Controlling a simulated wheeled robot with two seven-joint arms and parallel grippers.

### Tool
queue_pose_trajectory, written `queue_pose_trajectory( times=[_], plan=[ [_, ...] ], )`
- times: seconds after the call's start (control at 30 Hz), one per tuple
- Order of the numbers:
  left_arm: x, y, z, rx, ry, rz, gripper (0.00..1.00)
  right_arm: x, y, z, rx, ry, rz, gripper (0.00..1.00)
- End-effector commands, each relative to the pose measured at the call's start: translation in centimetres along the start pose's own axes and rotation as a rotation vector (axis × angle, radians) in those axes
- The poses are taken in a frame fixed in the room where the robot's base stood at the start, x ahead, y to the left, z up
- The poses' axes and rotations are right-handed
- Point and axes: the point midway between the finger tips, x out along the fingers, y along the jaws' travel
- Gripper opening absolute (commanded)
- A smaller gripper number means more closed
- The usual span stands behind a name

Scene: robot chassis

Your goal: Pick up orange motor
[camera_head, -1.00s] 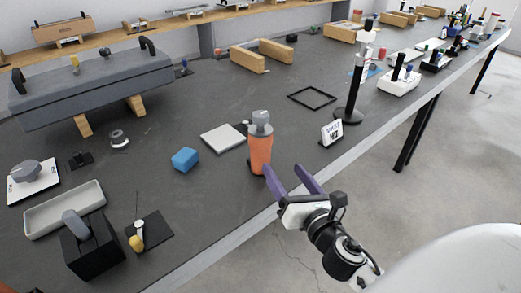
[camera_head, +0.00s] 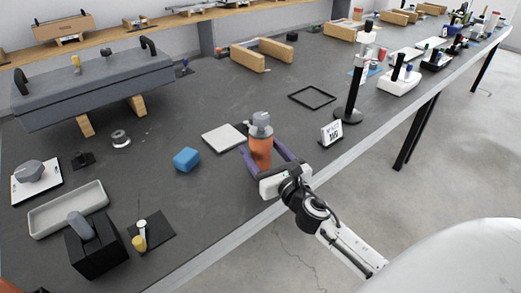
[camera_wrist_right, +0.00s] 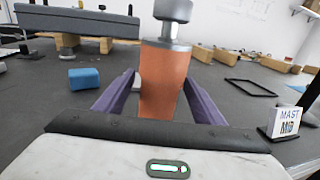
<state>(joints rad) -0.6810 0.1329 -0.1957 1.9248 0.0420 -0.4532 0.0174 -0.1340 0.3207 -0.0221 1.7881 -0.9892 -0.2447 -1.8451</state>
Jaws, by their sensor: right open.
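The orange motor (camera_head: 261,151) is an upright orange cylinder with a grey metal top, standing on the dark workbench near its front edge. In the right wrist view the orange motor (camera_wrist_right: 165,82) stands between the two purple fingers. My right gripper (camera_head: 262,150) is open, with one finger on each side of the motor. In the right wrist view my right gripper (camera_wrist_right: 160,90) shows a gap at the left finger; contact on the right side is hard to tell. The lower part of the motor is hidden behind the gripper's palm. My left gripper is not in view.
A blue block (camera_head: 186,159) and a pale square plate (camera_head: 224,138) lie left of the motor. A small "MAST" sign (camera_head: 331,133) and a black stand (camera_head: 352,95) are to the right. The bench's front edge (camera_head: 230,235) runs close by.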

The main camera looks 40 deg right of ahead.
Motion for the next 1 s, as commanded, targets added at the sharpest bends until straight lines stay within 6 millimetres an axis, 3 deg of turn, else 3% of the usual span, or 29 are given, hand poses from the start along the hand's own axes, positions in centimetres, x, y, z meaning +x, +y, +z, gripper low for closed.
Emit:
queue_pose_trajectory(
  times=[0.27,0.63,0.87,1.0],
  plan=[
    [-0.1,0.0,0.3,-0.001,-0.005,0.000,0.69,0.3,0.0,0.0,0.000,0.000,0.000,0.61],
    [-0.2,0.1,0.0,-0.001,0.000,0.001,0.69,0.3,0.0,0.0,0.001,0.000,0.000,0.00],
    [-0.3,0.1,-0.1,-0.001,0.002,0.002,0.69,0.4,0.0,0.4,0.000,-0.006,0.001,0.00],
    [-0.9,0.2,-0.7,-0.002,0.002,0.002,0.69,0.4,0.0,1.9,-0.004,-0.008,0.001,0.00]
  ],
)
